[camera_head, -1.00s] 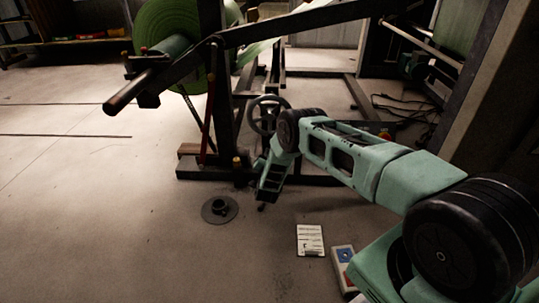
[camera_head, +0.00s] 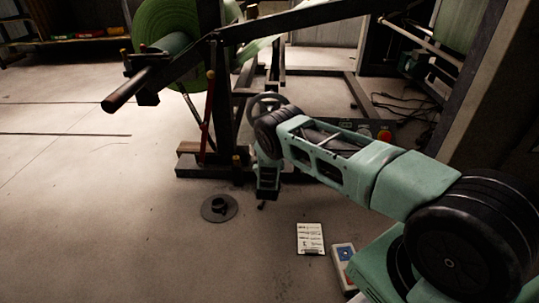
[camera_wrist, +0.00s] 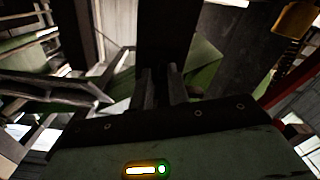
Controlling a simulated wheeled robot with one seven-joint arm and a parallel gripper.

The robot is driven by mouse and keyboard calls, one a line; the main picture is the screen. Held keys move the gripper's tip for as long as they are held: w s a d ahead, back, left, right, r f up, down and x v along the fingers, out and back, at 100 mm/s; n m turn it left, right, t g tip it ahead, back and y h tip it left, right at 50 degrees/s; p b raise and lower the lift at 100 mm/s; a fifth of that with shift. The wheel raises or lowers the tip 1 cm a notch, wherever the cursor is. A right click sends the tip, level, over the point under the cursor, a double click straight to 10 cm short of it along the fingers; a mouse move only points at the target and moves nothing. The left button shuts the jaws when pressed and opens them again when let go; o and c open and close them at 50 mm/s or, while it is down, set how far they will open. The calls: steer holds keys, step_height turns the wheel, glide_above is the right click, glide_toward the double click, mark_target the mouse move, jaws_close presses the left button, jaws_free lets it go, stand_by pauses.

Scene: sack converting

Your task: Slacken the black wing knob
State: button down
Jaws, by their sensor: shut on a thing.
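My gripper (camera_head: 267,193) is low at the foot of the dark unwind stand (camera_head: 222,110), just right of its post. In the wrist view my gripper (camera_wrist: 162,78) has its two dark fingers close together in front of a dark upright post (camera_wrist: 168,30). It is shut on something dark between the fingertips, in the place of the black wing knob. The knob's shape is lost in shadow in the wrist view and hidden behind my wrist in the head view.
A green roll (camera_head: 165,45) hangs on the stand. A handwheel (camera_head: 268,103) is behind my wrist. The left floor is clear.

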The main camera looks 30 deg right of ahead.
steer(key=n+b, duration=0.1)
steer(key=n, duration=0.3)
steer(key=shift+f+n, duration=0.15)
steer(key=shift+n, duration=0.15)
steer(key=n+b, duration=0.1)
steer(key=n, duration=0.3)
steer(key=shift+s+n+b, duration=0.1)
steer(key=shift+n+b, duration=0.2)
steer(key=shift+n, duration=0.1)
steer(key=c, duration=1.3)
jaws_free()
steer(key=shift+c, duration=0.2)
steer(key=shift+a, duration=0.1)
steer(key=p+v, duration=0.7)
steer(key=v, duration=1)
